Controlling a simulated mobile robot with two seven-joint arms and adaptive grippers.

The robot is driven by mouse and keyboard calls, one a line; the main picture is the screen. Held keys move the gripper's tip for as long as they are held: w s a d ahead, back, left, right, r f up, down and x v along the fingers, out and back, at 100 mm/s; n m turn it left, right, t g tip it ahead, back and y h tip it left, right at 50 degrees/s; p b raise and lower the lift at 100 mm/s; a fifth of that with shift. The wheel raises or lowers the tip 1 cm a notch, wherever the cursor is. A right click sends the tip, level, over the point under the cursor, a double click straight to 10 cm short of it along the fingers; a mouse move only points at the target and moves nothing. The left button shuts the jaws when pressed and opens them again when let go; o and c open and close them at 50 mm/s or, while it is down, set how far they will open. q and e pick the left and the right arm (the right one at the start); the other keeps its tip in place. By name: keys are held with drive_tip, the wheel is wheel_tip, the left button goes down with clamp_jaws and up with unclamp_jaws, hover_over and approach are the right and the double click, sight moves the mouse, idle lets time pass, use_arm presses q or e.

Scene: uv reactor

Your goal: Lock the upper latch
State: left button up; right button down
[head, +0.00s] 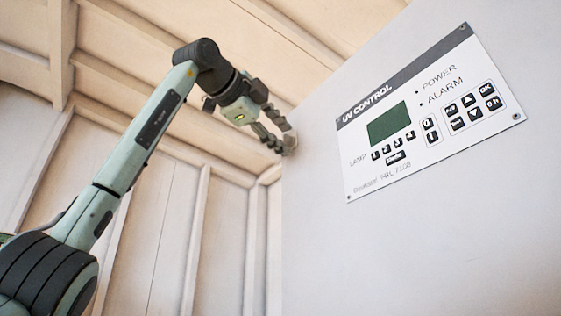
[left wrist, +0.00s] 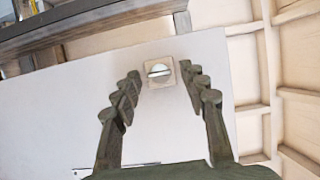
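The upper latch (left wrist: 160,72) shows in the left wrist view as a small square plate with a round, pale knob. A dark line crosses the knob, nearly level in that view. My left gripper (left wrist: 159,82) is open, with one finger on each side of the latch in the picture and nothing held. I cannot tell whether the fingers touch the latch. In the head view, my left gripper (head: 279,134) is at the left edge of the grey cabinet (head: 420,240), and its fingers largely hide the latch. My right gripper is in neither view.
The cabinet front carries a UV control panel (head: 432,112) with a screen and buttons, right of my left gripper. Wooden wall framing (head: 180,220) and a beamed ceiling stand behind and left of the cabinet. The cabinet face below the panel is clear.

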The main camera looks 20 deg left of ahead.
use_arm(q)
drive_tip(key=v, duration=1.2)
idle(0.6)
